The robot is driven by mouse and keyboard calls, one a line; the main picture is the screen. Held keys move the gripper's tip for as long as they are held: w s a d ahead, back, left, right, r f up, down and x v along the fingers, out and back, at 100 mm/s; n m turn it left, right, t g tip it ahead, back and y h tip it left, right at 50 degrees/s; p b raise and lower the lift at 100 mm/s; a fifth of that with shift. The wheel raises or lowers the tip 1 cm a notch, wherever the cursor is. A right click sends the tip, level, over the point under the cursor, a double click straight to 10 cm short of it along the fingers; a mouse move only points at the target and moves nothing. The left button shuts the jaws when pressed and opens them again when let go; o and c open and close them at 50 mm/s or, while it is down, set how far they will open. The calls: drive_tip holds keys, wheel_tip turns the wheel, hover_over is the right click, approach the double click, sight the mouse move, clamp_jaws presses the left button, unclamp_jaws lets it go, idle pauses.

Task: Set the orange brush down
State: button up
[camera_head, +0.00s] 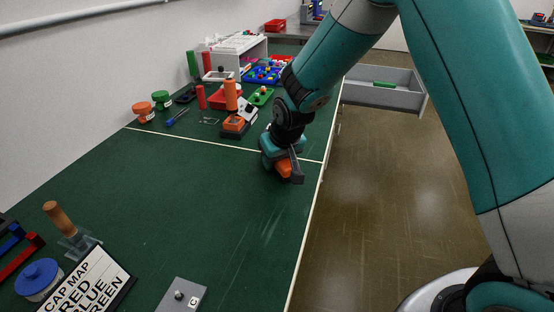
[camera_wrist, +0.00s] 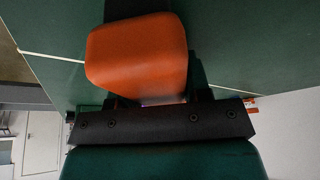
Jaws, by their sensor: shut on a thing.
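The orange brush (camera_wrist: 140,55) shows large in the wrist view, its orange block held between the dark fingers of my gripper (camera_wrist: 158,98). In the head view the orange brush (camera_head: 284,167) is partly hidden by my gripper (camera_head: 290,166), which is shut on it near the right edge of the green table. I cannot tell whether the brush touches the table top.
The green table (camera_head: 190,200) is clear to the left of my gripper. A sign (camera_head: 90,283), a grey plate with a knob (camera_head: 181,296) and a blue-lidded jar (camera_head: 38,277) are at the near end.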

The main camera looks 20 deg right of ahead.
drive_tip(key=o, duration=1)
drive_tip(key=shift+r, duration=0.4)
drive_tip(key=p+v, duration=0.1)
drive_tip(key=v, duration=0.9)
drive_tip(key=shift+s+r, duration=0.25)
drive_tip(key=shift+r, duration=0.05)
drive_tip(key=s+a+r+n+g+y, duration=0.1)
drive_tip(key=s+r, duration=0.1)
drive_tip(key=s, duration=0.7)
drive_tip(key=s+a+r+n+g+y, duration=0.1)
drive_tip(key=s+a+r+n+g, duration=0.1)
drive_tip(key=s, duration=0.7)
drive_tip(key=s+a+r+n+g+y, duration=0.1)
drive_tip(key=s+a+r+n, duration=0.1)
drive_tip(key=s, duration=0.7)
drive_tip(key=shift+s+a+r+y, duration=0.15)
drive_tip(key=shift+r+y, duration=0.15)
drive_tip(key=shift+r, duration=0.6)
